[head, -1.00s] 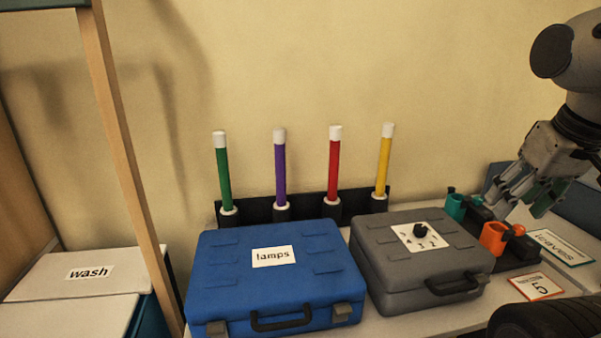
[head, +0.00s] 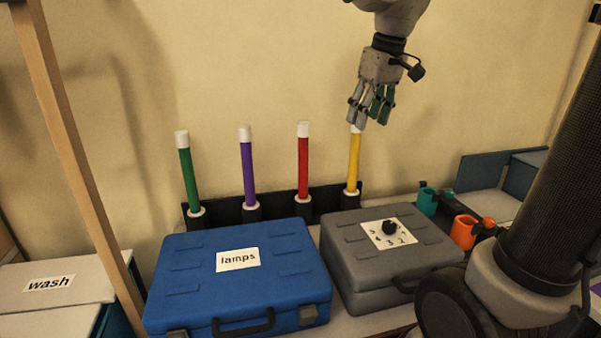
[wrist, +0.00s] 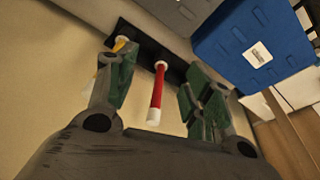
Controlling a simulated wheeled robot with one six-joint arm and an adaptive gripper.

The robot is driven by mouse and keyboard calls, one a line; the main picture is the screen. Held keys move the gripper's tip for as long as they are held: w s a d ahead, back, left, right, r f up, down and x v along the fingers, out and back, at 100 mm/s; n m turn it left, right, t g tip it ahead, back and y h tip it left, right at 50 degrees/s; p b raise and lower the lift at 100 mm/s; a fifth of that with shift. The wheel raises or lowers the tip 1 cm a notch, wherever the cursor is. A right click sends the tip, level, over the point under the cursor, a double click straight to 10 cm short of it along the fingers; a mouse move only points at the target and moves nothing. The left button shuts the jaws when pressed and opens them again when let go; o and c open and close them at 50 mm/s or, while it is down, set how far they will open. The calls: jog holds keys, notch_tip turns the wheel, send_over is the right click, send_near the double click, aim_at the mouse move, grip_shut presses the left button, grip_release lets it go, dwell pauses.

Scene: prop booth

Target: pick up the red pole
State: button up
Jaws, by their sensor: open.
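The red pole (head: 303,164) with a white top stands upright in a black holder (head: 274,208) against the wall, between the purple pole (head: 248,172) and the yellow pole (head: 353,164). My gripper (head: 368,118) is open and empty. In the head view it appears at the top of the yellow pole, to the right of the red one, its fingertips overlapping the yellow pole's white cap. In the wrist view the red pole (wrist: 158,92) shows between the open fingers (wrist: 160,85), white end toward the camera, with no finger seen touching it. The yellow pole (wrist: 119,45) is partly hidden behind the left finger.
A green pole (head: 187,176) stands at the holder's left end. A blue case (head: 290,262) labelled "lamps" and a grey case (head: 345,245) with a dial lie in front of the holder. Teal (head: 427,201) and orange (head: 463,232) cups stand at right. A wooden post (head: 75,150) rises at left.

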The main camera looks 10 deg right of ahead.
jog(key=w+a+n, duration=0.1)
jog(key=w+a, duration=0.2)
jog(key=w, duration=0.5)
jog(key=n+g, duration=0.2)
jog(key=n, duration=0.1)
send_over(302, 138)
jog(key=d, duration=0.2)
jog(key=f, duration=0.2)
jog(key=w+f, duration=0.1)
jog(key=f, duration=0.1)
jog(key=shift+f, duration=0.35)
jog(key=f, duration=0.2)
jog(key=a+f, duration=0.1)
jog(key=f, duration=0.4)
jog(key=shift+w+a, duration=0.3)
jog(key=shift+w, duration=0.1)
jog(key=shift+r, duration=0.1)
grip_shut()
